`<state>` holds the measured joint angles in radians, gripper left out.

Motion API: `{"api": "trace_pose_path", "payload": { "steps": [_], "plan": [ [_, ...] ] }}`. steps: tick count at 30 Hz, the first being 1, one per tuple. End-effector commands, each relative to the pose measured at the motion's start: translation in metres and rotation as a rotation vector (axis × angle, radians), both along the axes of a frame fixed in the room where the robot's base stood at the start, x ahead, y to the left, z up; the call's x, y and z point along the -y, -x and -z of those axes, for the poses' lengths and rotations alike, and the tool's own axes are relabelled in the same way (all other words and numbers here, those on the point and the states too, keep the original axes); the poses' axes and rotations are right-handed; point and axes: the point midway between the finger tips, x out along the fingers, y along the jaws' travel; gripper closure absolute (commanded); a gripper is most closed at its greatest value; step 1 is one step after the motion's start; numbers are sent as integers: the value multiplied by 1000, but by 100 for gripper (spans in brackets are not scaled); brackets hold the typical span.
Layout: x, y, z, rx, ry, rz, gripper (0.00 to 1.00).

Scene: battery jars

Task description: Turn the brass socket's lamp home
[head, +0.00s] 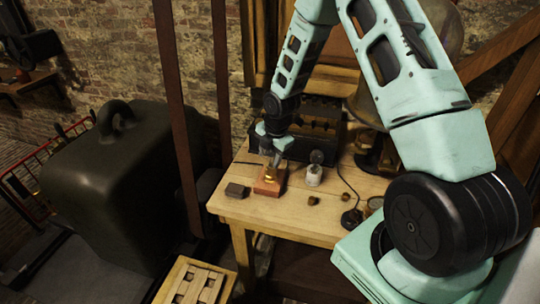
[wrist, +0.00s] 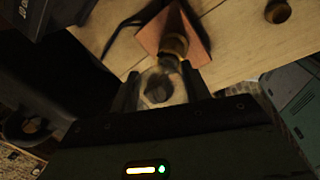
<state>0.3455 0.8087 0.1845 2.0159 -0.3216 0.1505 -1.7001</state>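The brass socket (head: 269,173) stands upright on a reddish block (head: 270,187) on the wooden table. It also shows in the wrist view as a brass collar (wrist: 175,45) on the block (wrist: 150,36). The lamp, a clear round glass bulb (wrist: 157,87), is between the fingers of my gripper (wrist: 160,88), which appear to touch it on both sides. In the head view my gripper (head: 271,150) is directly above the socket. The lamp's base is in line with the socket; how far it is seated cannot be told.
A white jar with a dark round top (head: 314,170) stands right of the block. A dark small block (head: 237,190) lies to the left. Small brown pieces (head: 313,200) and a black cabled base (head: 351,218) are further right. A dark rack (head: 310,130) stands behind.

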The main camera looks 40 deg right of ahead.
Motion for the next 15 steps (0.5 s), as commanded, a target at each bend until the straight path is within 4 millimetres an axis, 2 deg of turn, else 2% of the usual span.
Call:
{"api": "trace_pose_path", "payload": {
  "steps": [6, 15],
  "plan": [
    [0, 0, 1, 0, 1, 34, 80],
    [0, 0, 2, 0, 2, 330, 80]
  ]
}}
